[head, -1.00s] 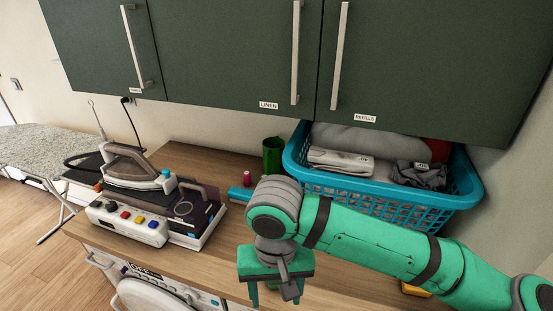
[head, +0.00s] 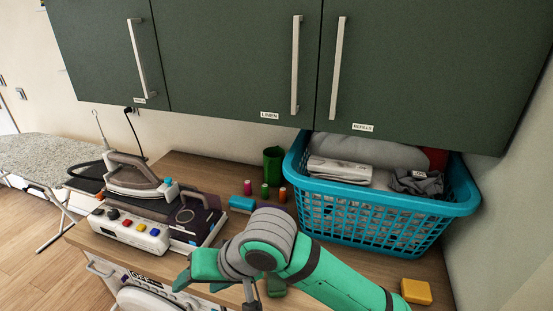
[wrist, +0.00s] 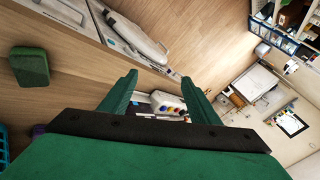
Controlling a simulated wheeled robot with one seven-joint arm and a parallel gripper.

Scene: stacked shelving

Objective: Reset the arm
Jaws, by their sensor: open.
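My gripper (wrist: 160,80) is open and empty, with its two dark green fingers spread apart in the wrist view. In the head view my green and grey arm bends over the front of the wooden counter. The gripper (head: 190,280) is seen from the side there, at the counter's front edge, pointing left. Its fingertips are hard to make out in that view. The wrist view looks across the counter, with the ironing machine's coloured buttons (wrist: 172,106) showing between the fingers.
An iron on its base (head: 150,215) stands left. A blue basket (head: 380,225) of laundry stands right. A green cup (head: 272,165), several spools (head: 265,191) and a yellow block (head: 416,291) are on the counter. A green block (wrist: 30,67) lies nearby. Dark cabinets (head: 235,60) hang above.

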